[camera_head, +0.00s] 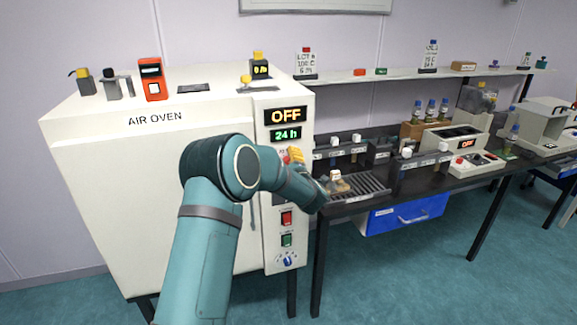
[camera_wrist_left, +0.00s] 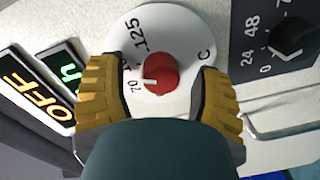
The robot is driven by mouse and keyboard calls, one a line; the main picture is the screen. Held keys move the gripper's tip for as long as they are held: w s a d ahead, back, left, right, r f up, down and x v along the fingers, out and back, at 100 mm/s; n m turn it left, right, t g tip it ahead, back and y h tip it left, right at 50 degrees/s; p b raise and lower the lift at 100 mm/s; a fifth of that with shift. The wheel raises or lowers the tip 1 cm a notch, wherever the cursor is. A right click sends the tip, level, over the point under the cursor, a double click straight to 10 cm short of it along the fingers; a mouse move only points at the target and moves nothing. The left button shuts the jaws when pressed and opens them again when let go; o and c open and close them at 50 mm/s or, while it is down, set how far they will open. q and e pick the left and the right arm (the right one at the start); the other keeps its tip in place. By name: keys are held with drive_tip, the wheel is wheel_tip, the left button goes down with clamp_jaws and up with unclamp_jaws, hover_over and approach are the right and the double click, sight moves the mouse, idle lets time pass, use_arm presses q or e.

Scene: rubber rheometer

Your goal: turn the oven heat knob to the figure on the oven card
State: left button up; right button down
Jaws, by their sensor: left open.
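The white air oven (camera_head: 150,180) fills the left of the head view; its panel displays read OFF and 24 h. The red heat knob (camera_wrist_left: 158,74) sits on a white dial (camera_wrist_left: 172,24) in the left wrist view. Its white mark points left, close to the 70; 125 and C are also legible. My left gripper (camera_head: 295,155) is at the oven panel. In the wrist view its open yellow fingers (camera_wrist_left: 160,85) stand either side of the knob, with gaps. A card (camera_head: 305,63) on the shelf seems to read LOT A, 100 C; whether it is the oven card is unclear.
A black timer knob (camera_wrist_left: 293,40) marked 0, 24, 48 sits beside the dial. Red (camera_head: 287,218) and green switches are lower on the panel. A black bench (camera_head: 400,185) with racks and instruments stands right of the oven. Small items stand on the oven top.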

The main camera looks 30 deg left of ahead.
use_arm(q)
drive_tip(key=v, duration=1.2)
drive_tip(key=s+d+f+m+g+h, duration=0.1)
drive_tip(key=s+d+f+m+h, duration=0.45)
drive_tip(key=f, duration=0.55)
drive_tip(key=s+d+f+m+g+h, duration=0.1)
drive_tip(key=s+d+f+m+h, duration=0.1)
drive_tip(key=d+f+m+h, duration=0.6)
drive_tip(key=s+d+f+m+g+h, duration=0.2)
drive_tip(key=s+d+f+m+g, duration=0.2)
drive_tip(key=s, duration=0.6)
drive_tip(key=s+d+f+m+g+h, duration=0.1)
drive_tip(key=s+d+f+m+g, duration=0.2)
drive_tip(key=s+d+f, duration=0.4)
drive_tip(key=s+f+m, duration=0.1)
drive_tip(key=s, duration=0.3)
drive_tip(key=shift+g+h, duration=0.35)
drive_tip(key=shift+g, duration=0.05)
drive_tip(key=shift+w+d, duration=0.1)
drive_tip(key=c, duration=0.3)
drive_tip(key=shift+c, duration=0.2)
